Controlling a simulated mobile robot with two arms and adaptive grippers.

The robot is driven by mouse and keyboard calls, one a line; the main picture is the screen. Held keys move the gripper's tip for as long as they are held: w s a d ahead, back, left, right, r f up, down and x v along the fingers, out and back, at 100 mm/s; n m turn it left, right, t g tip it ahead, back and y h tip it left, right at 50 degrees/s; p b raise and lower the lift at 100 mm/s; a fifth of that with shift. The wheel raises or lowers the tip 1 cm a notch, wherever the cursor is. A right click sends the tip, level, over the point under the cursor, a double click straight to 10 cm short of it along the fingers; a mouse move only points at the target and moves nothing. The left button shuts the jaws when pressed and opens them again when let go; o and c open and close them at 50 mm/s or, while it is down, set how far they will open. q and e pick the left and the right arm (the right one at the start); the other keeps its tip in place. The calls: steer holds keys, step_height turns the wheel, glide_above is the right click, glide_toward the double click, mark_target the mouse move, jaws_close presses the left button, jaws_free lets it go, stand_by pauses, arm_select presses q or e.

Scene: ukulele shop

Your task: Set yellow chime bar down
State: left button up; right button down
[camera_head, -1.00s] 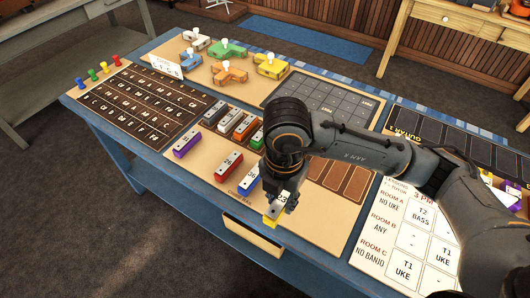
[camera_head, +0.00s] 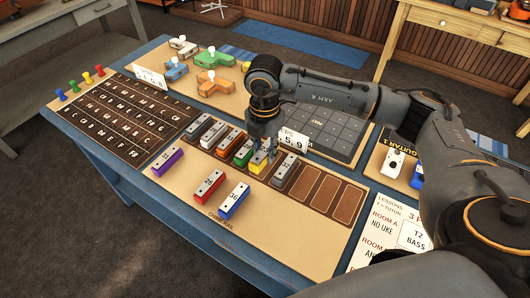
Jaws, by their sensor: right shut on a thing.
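The yellow chime bar (camera_head: 258,163) is in the brown slotted mat's row, between the green chime bar (camera_head: 243,153) and a grey chime bar (camera_head: 286,170). My right gripper (camera_head: 265,154) is over it, pointing down and shut on it. The gripper hides part of the bar, and I cannot tell whether its underside touches the mat. The brown slotted mat (camera_head: 328,172) has bare slots to the right of the row. My left gripper is out of view.
Purple (camera_head: 167,160), red (camera_head: 208,187) and blue (camera_head: 234,201) chime bars lie in front of the row. A white number card (camera_head: 292,141) stands just behind the gripper. The front right tan board (camera_head: 285,235) is clear.

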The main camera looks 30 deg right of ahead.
mark_target(266, 149)
steer(key=w+d+f, duration=0.1)
steer(key=f, duration=0.1)
steer(key=w+f, duration=0.1)
steer(key=w, duration=0.1)
steer(key=w+d+f+p, duration=0.1)
steer(key=f, duration=0.1)
steer(key=shift+w+d+f, duration=0.2)
steer(key=shift+d+f, duration=0.1)
steer(key=shift+d, duration=0.05)
steer(key=f, duration=0.1)
steer(key=f+p, duration=0.1)
steer(key=f, duration=0.1)
steer(key=shift+w+d, duration=0.15)
steer(key=shift+w, duration=0.05)
steer(key=shift+f, duration=0.35)
steer(key=shift+f, duration=0.2)
steer(key=c, duration=1.1)
jaws_free()
steer(key=shift+o, duration=0.2)
